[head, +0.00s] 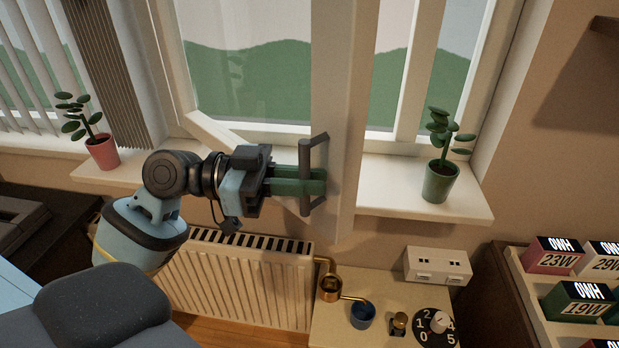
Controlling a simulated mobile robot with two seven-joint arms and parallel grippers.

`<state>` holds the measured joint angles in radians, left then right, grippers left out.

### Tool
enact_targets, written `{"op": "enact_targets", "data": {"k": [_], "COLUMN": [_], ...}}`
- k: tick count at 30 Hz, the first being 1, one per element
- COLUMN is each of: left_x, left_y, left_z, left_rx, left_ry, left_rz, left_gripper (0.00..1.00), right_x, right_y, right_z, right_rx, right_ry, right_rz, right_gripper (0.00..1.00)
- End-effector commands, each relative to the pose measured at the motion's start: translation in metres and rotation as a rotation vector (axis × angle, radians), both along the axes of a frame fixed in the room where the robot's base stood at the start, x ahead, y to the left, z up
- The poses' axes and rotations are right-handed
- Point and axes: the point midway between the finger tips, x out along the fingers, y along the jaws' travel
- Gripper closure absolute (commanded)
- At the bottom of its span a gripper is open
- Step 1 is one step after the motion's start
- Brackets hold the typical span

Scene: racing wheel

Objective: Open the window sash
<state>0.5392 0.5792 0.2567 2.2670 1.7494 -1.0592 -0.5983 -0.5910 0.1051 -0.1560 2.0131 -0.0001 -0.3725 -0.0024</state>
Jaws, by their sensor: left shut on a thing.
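The window sash (345,100) has a white frame and stands swung into the room at an angle, hinged on the left. Its near stile reaches out in front of the sill and hangs lower than the sill's edge. A dark grey vertical bar handle (306,152) is mounted on this stile. My left gripper (312,182), with green fingers, comes in from the left and is shut on the handle's middle. The fingers hide part of the bar. The arm hides part of the sash's bottom rail. My right gripper is not in view.
A plant in a red pot (103,152) stands on the sill at left, and one in a green pot (440,181) at right. A radiator (235,280) is below. A counter with a dial (434,322) and a shelf of labelled boxes (556,255) stand at lower right.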

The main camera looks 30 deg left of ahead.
Motion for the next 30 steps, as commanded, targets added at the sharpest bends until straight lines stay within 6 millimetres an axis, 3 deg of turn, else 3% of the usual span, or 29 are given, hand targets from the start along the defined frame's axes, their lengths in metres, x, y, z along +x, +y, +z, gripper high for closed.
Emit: {"op": "enact_targets", "data": {"k": [17,18,19,30], "left_x": [-0.0009,-0.0009,-0.0009,-0.0028], "left_y": [0.0011,0.0011,0.0011,0.0056], "left_z": [0.0019,0.0019,0.0019,-0.0004], "left_rx": [-0.003,-0.003,-0.003,0.000], "left_ry": [-0.004,-0.004,-0.004,0.000], "left_rz": [0.002,0.002,0.002,0.003], "left_gripper": [1.00,0.82,0.80,0.80], "right_x": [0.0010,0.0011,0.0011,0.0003], "right_y": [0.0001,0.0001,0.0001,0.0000], "right_z": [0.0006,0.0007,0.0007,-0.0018], "right_rx": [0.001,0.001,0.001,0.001], "right_ry": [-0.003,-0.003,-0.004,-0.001], "right_rz": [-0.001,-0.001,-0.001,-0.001], "right_gripper": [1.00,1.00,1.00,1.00]}}
